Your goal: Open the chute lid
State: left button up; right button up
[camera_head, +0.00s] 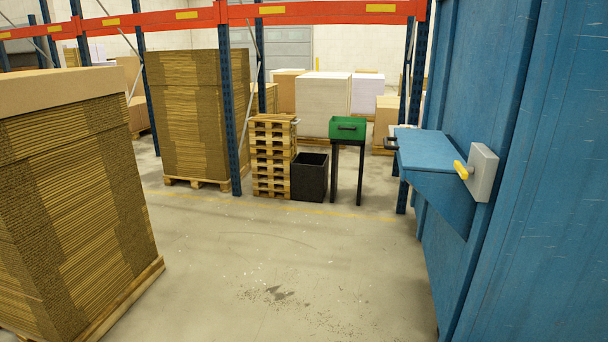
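A blue chute (440,190) juts out from the side of a large blue steel container on the right. Its flat blue lid (436,151) lies roughly level across the top and looks closed. A dark handle (390,145) sticks out at the lid's left edge. A grey box (482,172) with a yellow lever (461,169) is fixed to the container wall beside the lid's right end. Neither of my grippers shows in this view.
A green bin (348,128) sits on a dark stand, beside a black open bin (310,177) and stacked pallets (271,165). A tall cardboard stack (75,200) fills the left. Blue and orange racking stands behind. The concrete floor (300,270) between is clear.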

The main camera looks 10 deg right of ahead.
aim_at(419, 149)
jog(key=i+j+z, duration=0.25)
jog(key=i+z, duration=0.15)
jog(key=i+j+z, duration=0.75)
jog(key=j, duration=0.2)
